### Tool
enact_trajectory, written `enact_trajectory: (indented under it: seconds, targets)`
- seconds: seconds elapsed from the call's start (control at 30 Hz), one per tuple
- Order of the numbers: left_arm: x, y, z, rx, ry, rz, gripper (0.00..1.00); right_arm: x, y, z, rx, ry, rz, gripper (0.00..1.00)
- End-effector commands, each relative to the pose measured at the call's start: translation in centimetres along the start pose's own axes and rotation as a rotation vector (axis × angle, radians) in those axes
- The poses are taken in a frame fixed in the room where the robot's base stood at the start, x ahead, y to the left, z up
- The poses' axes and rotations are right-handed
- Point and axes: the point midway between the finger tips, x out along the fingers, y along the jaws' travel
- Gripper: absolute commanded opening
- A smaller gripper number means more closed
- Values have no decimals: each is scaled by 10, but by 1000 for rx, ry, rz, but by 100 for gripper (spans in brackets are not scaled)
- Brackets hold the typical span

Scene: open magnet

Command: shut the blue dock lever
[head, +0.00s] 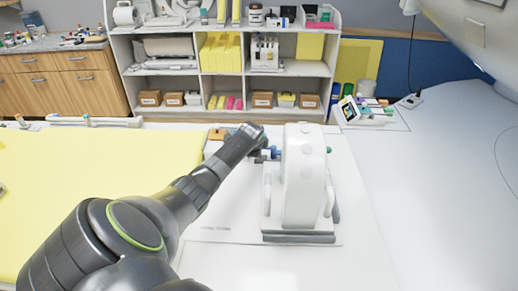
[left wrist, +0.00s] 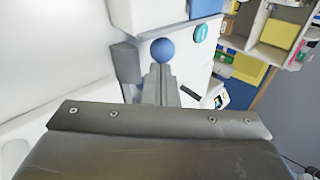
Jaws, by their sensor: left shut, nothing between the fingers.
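The white dock (head: 303,180) stands upright on a grey base, right of the centre in the head view. Its blue lever (head: 277,153) shows only in part at the dock's left side, beside my gripper. In the left wrist view a round blue knob (left wrist: 163,50) sits right at the tips of my fingers, in front of the white housing. I cannot tell whether they touch. My left gripper (head: 266,152) reaches in from the lower left. In the left wrist view its fingers (left wrist: 160,72) are together with nothing between them. My right gripper is not in view.
A teal button (left wrist: 201,33) is on the housing. A yellow-topped surface (head: 80,190) lies at left, and shelves (head: 222,83) with boxes stand behind. Small items (head: 362,110) lie at the back right. The white surface right of the dock is clear.

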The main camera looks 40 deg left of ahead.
Motion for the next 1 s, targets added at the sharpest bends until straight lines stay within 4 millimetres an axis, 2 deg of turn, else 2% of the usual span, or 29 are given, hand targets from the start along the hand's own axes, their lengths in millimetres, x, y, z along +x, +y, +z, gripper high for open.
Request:
enact_trajectory:
  seconds: [0.27, 0.7, 1.0]
  targets:
    - [10, -5, 7, 118, 101, -2, 0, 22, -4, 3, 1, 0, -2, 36]
    - [28, -19, 11, 412, 365, -3, 0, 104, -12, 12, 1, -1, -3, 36]
    - [34, -31, 8, 411, 360, -1, 0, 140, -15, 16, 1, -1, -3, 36]
